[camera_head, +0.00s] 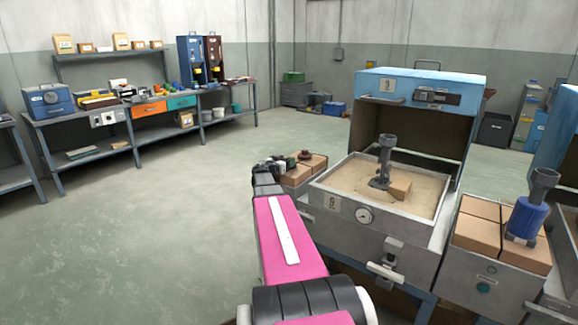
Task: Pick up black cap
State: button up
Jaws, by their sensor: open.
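A small dark, round, cap-like piece (304,155) sits on top of tan blocks (313,168) in a grey bin left of the sand box. It looks dark brown to black, and it is the nearest match I see to a black cap. My gripper (277,165), at the end of my pink arm, is open, just left of this piece and close to it in the picture. I cannot tell whether they touch. The fingers are small and partly hidden by my arm.
A sand-filled box (340,208) with a grey funnel-topped part (384,165) stands under a raised blue lid (420,88). At right, a bin of tan blocks (476,228) bears a blue part (527,218). Open floor lies left, before a workbench (140,125).

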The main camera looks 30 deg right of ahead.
jog(key=c, duration=1)
jog(key=shift+r, duration=0.15)
